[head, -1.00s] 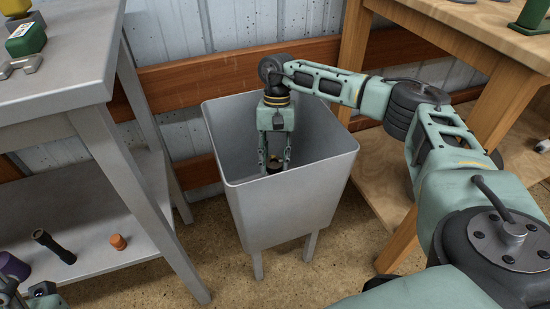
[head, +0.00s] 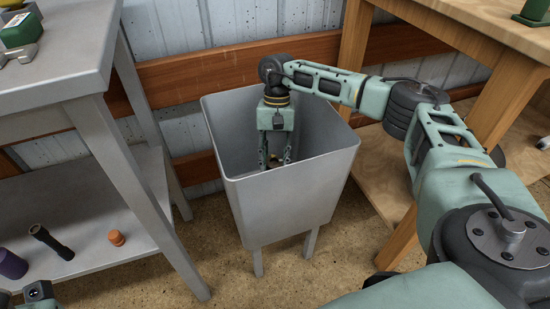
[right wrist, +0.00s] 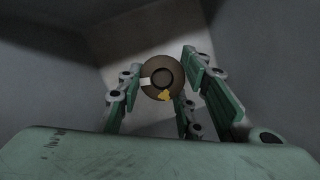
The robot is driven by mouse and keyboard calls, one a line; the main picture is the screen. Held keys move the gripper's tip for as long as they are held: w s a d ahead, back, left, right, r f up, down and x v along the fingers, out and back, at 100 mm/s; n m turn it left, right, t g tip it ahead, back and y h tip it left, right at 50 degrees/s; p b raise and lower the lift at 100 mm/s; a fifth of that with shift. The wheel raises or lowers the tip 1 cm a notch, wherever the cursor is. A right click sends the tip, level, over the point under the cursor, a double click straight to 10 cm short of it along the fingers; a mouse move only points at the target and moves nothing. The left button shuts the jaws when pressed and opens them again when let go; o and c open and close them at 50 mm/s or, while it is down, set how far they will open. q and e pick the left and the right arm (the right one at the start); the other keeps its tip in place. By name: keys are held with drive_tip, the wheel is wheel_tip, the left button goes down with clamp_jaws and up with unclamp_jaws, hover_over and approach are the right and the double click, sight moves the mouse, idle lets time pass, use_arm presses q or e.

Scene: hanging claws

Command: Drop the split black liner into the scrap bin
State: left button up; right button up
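The scrap bin (head: 290,205) is a grey, square-mouthed metal bin on legs in the middle of the head view. My right gripper (head: 276,160) points down inside it, below the rim. The right wrist view shows its fingers (right wrist: 163,85) spread apart. The black liner (right wrist: 150,88) is a dark round piece with a yellow mark and a pale mark. It appears beyond the fingertips, framed between them, with the bin's inside around it. The front wall hides it in the head view. Part of my left gripper (head: 35,293) shows at the lower left corner; its fingers are unclear.
A grey metal bench (head: 75,75) stands left of the bin. Its lower shelf (head: 130,210) holds a black flashlight-like piece (head: 50,242), an orange piece (head: 116,237) and a purple cylinder (head: 12,264). A wooden bench (head: 480,30) stands at the right.

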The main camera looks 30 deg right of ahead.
drive_tip(key=o, duration=0.5)
drive_tip(key=shift+r, duration=0.1)
drive_tip(key=v, duration=1.2)
